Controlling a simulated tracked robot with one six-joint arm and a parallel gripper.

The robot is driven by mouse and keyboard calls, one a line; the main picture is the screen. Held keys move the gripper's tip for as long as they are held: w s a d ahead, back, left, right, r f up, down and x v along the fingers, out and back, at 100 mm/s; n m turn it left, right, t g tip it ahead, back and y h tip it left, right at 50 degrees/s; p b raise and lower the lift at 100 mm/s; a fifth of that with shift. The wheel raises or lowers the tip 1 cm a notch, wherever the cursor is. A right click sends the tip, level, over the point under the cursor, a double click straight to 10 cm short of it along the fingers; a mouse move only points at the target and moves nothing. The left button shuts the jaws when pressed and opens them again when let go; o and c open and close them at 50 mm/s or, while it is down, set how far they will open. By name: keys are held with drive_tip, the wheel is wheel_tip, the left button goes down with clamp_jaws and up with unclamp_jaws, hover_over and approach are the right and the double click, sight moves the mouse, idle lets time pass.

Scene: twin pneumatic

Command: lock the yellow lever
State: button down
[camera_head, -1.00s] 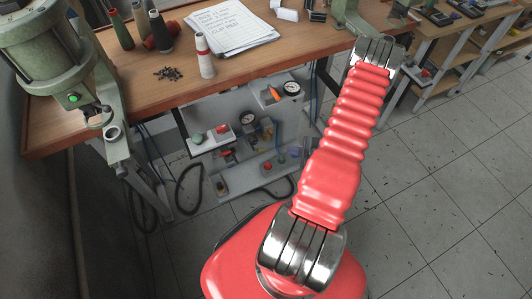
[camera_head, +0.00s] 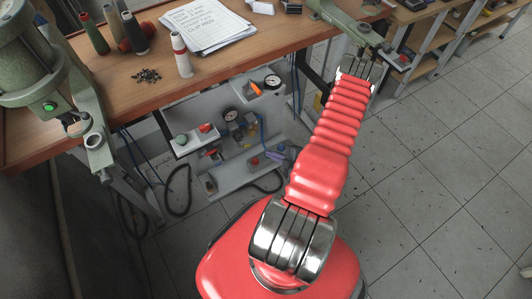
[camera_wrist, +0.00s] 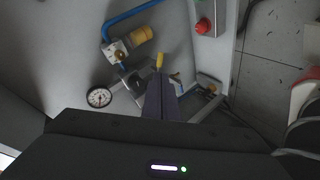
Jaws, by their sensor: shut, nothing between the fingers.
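A small yellow lever (camera_wrist: 159,61) stands near the middle of the wrist view, among the pneumatic fittings. My gripper (camera_wrist: 160,78) points at it from below in that view. Its dark fingers are shut together with nothing between them. The tips look very close to the lever, but I cannot tell whether they touch it. In the head view my red arm stands in front of the bench. My gripper is not clearly visible there, and I cannot pick out the lever with certainty.
Beside the lever are a dial gauge (camera_wrist: 99,97), a yellow cylinder fitting (camera_wrist: 142,35) and a red button (camera_wrist: 203,26). In the head view, a grey panel (camera_head: 232,178) hangs under the wooden bench (camera_head: 112,90), with hoses around it.

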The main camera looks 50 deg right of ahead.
sight(248, 146)
drive_tip(key=x, duration=1.3)
drive_tip(key=shift+a, duration=0.1)
